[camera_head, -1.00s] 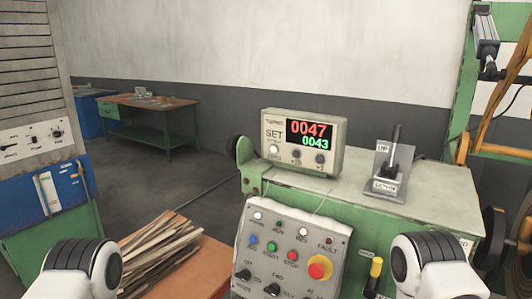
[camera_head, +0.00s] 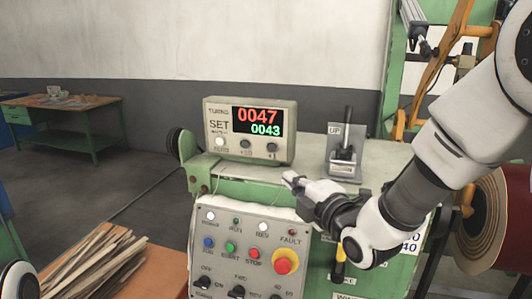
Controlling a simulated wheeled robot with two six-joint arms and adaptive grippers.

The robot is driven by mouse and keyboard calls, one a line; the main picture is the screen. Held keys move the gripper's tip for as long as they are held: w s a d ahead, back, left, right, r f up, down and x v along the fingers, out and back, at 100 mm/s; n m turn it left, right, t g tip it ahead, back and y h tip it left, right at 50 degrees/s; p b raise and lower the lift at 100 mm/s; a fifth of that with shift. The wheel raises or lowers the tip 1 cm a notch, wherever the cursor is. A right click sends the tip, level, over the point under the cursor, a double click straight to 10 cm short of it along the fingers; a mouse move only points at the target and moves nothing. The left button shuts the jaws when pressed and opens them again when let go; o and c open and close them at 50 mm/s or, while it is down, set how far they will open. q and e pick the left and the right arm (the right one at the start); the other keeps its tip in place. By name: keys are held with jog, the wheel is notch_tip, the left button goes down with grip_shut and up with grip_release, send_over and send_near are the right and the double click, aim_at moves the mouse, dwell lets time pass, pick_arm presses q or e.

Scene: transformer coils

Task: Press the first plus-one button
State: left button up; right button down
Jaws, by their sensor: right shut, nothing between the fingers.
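The beige counter box (camera_head: 249,130) stands on the green machine's top. Its display (camera_head: 257,121) reads 0047 in red and 0043 in green. Three small round buttons sit in a row under the display: a white one (camera_head: 220,142), a dark one (camera_head: 246,144) and another dark one at the right, the +1 button (camera_head: 272,147). My right gripper (camera_head: 288,178) is shut and empty. It reaches in from the right, with its tips below and slightly right of the +1 button, apart from the box. My left gripper is out of view; only part of my left arm shows at the lower left.
A lever stand (camera_head: 343,158) marked UP is right of the box, close behind my right arm. A control panel (camera_head: 240,245) with coloured buttons and a red knob is below. Wood strips (camera_head: 98,262) lie at the lower left. A green workbench (camera_head: 65,115) stands behind.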

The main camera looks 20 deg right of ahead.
jog(key=p, duration=0.4)
send_near(268, 148)
jog(key=w+a, duration=0.3)
jog(key=a, duration=0.1)
jog(key=w+d+p, duration=0.2)
jog(key=shift+w+d+r, duration=0.1)
jog(key=shift+w+d, duration=0.05)
jog(key=shift+w, duration=0.25)
jog(key=shift+w+d, duration=0.2)
jog(key=shift+d, duration=0.1)
jog(key=shift+a, duration=0.15)
